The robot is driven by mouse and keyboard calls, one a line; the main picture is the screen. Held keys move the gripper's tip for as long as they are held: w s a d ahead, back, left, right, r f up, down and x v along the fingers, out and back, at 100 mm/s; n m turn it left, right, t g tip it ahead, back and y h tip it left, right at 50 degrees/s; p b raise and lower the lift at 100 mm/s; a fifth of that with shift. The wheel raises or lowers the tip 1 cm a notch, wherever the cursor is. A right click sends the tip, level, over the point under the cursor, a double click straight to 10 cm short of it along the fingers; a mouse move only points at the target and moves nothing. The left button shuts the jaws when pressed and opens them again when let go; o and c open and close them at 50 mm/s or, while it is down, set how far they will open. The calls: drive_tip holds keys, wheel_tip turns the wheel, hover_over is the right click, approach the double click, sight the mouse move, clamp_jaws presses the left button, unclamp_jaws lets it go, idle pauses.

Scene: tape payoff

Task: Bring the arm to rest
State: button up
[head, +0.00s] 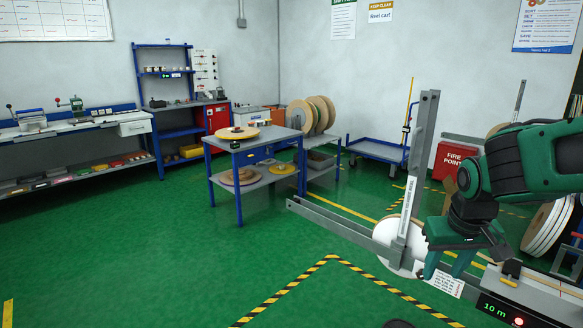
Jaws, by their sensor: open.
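My arm reaches in from the right edge, bent at a dark wrist, and its green gripper (449,266) points downward. The jaws are apart, and I see nothing held between them. The gripper is just right of a white reel (388,238) mounted on the grey metal payoff frame (350,226). In this view its left finger lies close to the reel; I cannot tell whether they touch. A white label (447,284) shows behind and below the jaws.
A counter reading "10 m" (494,307) sits at the lower right, below the gripper. A blue table (237,171) with wooden discs stands mid-room. A blue cart (378,150), a red fire-point box (449,160) and a workbench (70,126) are farther back. Green floor is clear at left.

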drive_tip(key=s+a+t+y, duration=0.1)
drive_tip(key=s+a, duration=0.2)
drive_tip(key=s, duration=0.2)
drive_tip(key=s+d+m+g, duration=0.2)
drive_tip(key=s+d, duration=0.3)
drive_tip(key=s, duration=0.3)
drive_tip(key=s+d+f+m+g, duration=0.1)
drive_tip(key=s+d+m+g, duration=0.1)
drive_tip(key=s+d, duration=0.4)
drive_tip(key=shift+s+f+m, duration=0.2)
drive_tip(key=shift+s+m, duration=0.6)
drive_tip(key=shift+s, duration=0.45)
drive_tip(key=shift+c, duration=1.1)
drive_tip(key=shift+d, duration=0.1)
